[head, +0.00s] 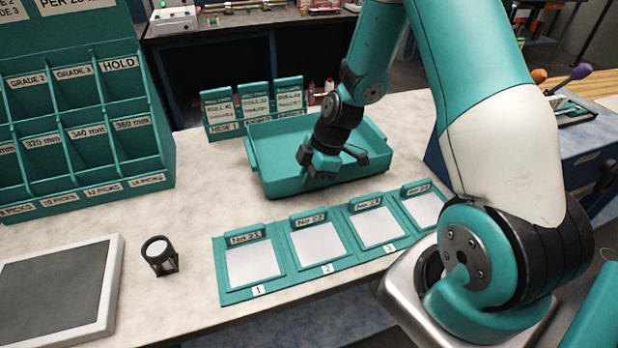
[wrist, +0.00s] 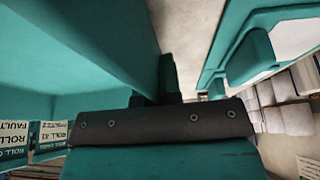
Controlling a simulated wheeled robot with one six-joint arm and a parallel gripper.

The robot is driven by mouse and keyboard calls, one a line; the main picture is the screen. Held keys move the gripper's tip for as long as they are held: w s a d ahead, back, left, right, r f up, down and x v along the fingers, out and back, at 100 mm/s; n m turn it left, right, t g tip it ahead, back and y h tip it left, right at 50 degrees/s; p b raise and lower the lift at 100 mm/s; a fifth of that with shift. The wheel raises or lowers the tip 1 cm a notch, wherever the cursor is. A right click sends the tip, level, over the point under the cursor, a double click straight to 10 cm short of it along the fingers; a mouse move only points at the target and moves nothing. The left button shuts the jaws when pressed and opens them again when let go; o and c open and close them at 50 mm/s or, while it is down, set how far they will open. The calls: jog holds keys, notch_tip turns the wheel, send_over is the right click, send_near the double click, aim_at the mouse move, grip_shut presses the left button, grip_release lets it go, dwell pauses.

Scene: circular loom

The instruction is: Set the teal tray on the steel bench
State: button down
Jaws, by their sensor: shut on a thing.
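The teal tray (head: 268,180) is a shallow open box behind the row of numbered frames on the pale speckled worktop (head: 200,195). It looks level; I cannot tell whether its base touches the worktop. My gripper (head: 334,168) is at the tray's near wall, shut on it. In the wrist view the tray wall (wrist: 105,45) runs up to the fingers (wrist: 170,82), and the fingertips are partly hidden. I cannot tell which surface is the steel bench; a dark-fronted bench (head: 240,25) stands behind.
Teal numbered frames (head: 270,292) lie close in front of the tray. Teal label cards (head: 222,115) stand behind it. A teal pigeonhole rack (head: 85,135), a small black lamp-like object (head: 160,256) and a grey pad (head: 50,295) are left. A blue cabinet (head: 590,170) stands right.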

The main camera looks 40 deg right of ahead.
jog(key=shift+f+b, duration=0.45)
jog(key=shift+f, duration=0.05)
jog(key=c, duration=1.2)
grip_release()
jog(key=b+v, duration=0.1)
jog(key=v, duration=1.6)
jog(key=shift+s+d+r, duration=0.1)
jog(key=shift+d+r, duration=0.05)
jog(key=shift+r, duration=0.05)
